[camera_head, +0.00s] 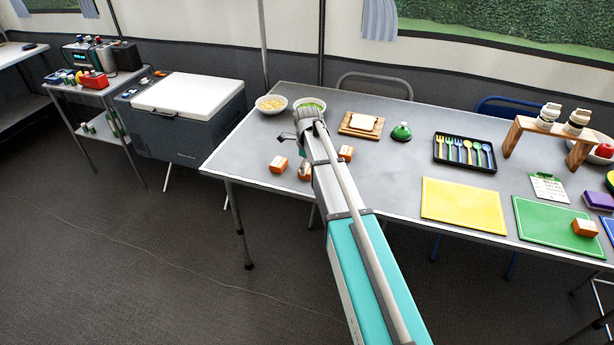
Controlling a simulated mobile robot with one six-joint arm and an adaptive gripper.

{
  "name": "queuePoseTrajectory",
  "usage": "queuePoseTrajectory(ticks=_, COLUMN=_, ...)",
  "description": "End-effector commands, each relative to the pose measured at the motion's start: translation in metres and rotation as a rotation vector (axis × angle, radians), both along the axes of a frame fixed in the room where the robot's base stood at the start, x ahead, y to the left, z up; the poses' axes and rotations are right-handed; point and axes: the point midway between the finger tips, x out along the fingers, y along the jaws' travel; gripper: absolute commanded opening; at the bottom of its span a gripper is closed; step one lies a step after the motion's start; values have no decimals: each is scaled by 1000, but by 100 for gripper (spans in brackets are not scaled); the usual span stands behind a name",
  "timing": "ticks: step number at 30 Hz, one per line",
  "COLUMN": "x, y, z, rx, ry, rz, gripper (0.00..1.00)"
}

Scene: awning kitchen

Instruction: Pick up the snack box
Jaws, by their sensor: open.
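Small orange-and-white boxes lie on the grey table, and I cannot tell which is the snack box. One box (278,164) sits near the left front corner. A second box (304,172) is just right of it, partly covered by my arm. A third box (346,153) stands right of my arm. Another orange-and-white box (585,228) lies on the green board at the right. My arm reaches over the table's left part.
Two bowls, one a bowl of yellow food (271,103), stand behind my arm. A wooden board with bread (361,124), a green dome-shaped item (401,131), a cutlery tray (464,152) and a yellow board (463,205) lie to the right. A cool box (187,95) stands left.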

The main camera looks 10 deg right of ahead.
Motion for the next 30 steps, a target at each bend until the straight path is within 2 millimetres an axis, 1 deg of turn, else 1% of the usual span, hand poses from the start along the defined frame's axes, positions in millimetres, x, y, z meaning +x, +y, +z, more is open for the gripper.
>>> queuePoseTrajectory(ticks=1, x=0, y=0, z=-7, rx=0, ry=0, rz=0, gripper=100)
queuePoseTrajectory(ticks=7, x=0, y=0, z=-15, rx=-1, ry=1, rz=1, gripper=100)
queuePoseTrajectory(ticks=26, x=0, y=0, z=-15, rx=-1, ry=1, rz=1, gripper=100)
queuePoseTrajectory(ticks=27, x=0, y=0, z=-15, rx=-1, ry=1, rz=1, gripper=96)
queuePoseTrajectory(ticks=29, x=0, y=0, z=-15, rx=-1, ry=1, rz=1, gripper=85)
queuePoseTrajectory(ticks=30, x=0, y=0, z=-15, rx=-1, ry=1, rz=1, gripper=78)
